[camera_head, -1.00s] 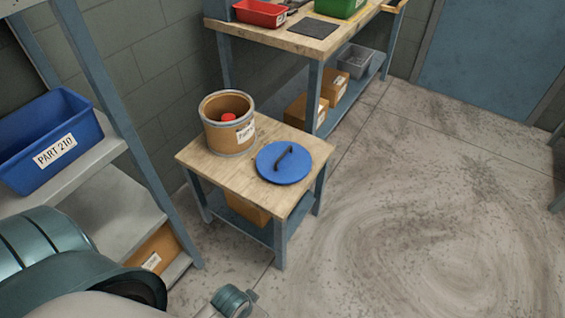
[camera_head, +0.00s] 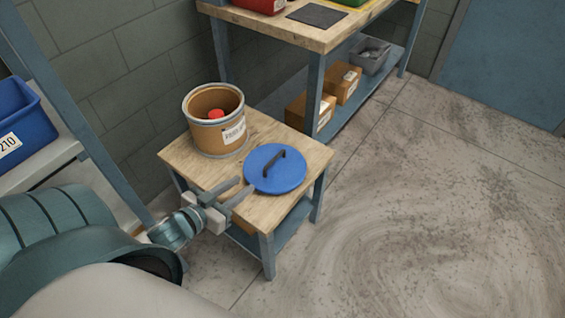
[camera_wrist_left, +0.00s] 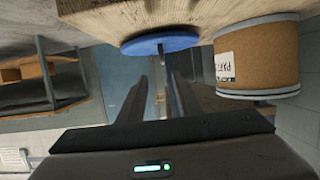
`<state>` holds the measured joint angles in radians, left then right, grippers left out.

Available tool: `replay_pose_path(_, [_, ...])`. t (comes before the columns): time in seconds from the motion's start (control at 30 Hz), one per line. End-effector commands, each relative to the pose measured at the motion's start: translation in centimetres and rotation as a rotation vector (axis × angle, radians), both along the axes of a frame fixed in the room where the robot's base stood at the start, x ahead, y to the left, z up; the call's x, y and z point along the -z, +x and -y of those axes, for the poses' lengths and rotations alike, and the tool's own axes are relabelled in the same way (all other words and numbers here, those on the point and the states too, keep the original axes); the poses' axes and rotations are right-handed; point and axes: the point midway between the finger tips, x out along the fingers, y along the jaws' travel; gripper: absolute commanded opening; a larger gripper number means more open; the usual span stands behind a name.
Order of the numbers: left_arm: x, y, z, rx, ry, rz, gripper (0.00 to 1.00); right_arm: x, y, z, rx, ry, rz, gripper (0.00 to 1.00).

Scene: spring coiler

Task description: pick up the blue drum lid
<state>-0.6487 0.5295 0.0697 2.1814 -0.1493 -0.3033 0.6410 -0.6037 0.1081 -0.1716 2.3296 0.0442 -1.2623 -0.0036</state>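The blue drum lid (camera_head: 274,169) lies flat on the small wooden-topped table (camera_head: 262,217), with its dark bar handle (camera_head: 275,160) on top. The lid also shows in the left wrist view (camera_wrist_left: 150,44), ahead of the fingers. My left gripper (camera_head: 238,188) is open and empty, at the lid's left edge in the head view. Its two fingers (camera_wrist_left: 158,92) are spread apart in the wrist view, pointing toward the lid and handle. I cannot tell whether a fingertip touches the lid. My right gripper is not in view.
An open brown drum (camera_head: 214,119) with a red thing (camera_head: 216,114) inside stands on the table behind the lid. A blue bin (camera_head: 22,125) sits on a shelf at left. A workbench (camera_head: 290,30) stands behind. The floor to the right is clear.

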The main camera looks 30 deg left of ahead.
Motion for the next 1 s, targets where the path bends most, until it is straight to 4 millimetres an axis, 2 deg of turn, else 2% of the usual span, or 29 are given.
replay_pose_path(0.13, [-0.8, 0.2, 0.1, 0.017, -0.008, 0.024, 0.31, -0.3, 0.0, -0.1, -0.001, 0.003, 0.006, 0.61])
replay_pose_path(0.57, [-0.6, 0.7, 0.1, 0.015, -0.008, 0.023, 0.31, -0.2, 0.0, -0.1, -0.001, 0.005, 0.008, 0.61])
replay_pose_path(0.77, [0.0, 2.8, 0.3, 0.015, -0.007, 0.026, 0.31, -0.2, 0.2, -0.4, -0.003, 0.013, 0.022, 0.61])
replay_pose_path(1.0, [1.1, 6.1, 0.5, 0.016, -0.008, 0.024, 0.31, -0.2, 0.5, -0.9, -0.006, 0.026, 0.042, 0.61])
